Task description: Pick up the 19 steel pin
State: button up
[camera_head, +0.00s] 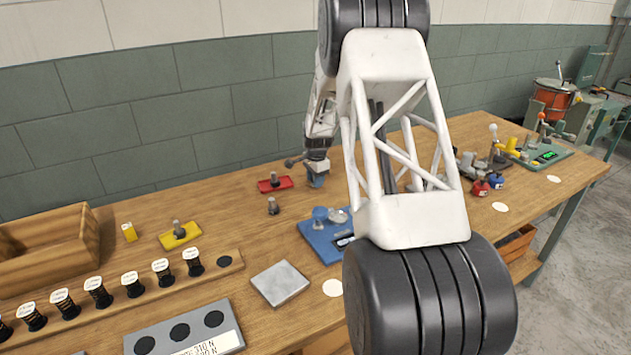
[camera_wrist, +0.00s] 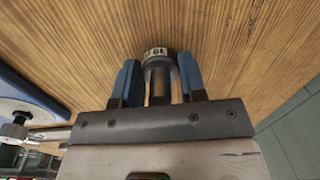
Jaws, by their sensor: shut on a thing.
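In the head view my gripper (camera_head: 316,180) is at the back of the wooden bench, right of the red tray. The pin is not clearly visible there. I cannot tell whether it touches the wood or hangs just above.
The red tray (camera_head: 286,185) and yellow tray (camera_head: 168,243) each hold a grey piece. Another grey piece (camera_head: 273,208) stands nearby. A blue fixture (camera_head: 313,238) is in front of my gripper. Several springs (camera_head: 98,290) line a wooden rack at left. A metal plate (camera_head: 280,283) lies in front.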

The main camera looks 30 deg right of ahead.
jog(key=shift+r, duration=0.45)
notch_tip(320, 180, up, 2)
jog(key=shift+r, duration=0.1)
jog(key=s+a, duration=0.1)
jog(key=s, duration=0.4)
jog(key=s+a, duration=0.2)
jog(key=s, duration=0.3)
jog(key=s+a+r, duration=0.1)
jog(key=s+a, duration=0.1)
jog(key=s, duration=0.3)
jog(key=shift+a+r, duration=0.1)
jog(key=shift+a, duration=0.1)
jog(key=shift+r, duration=0.1)
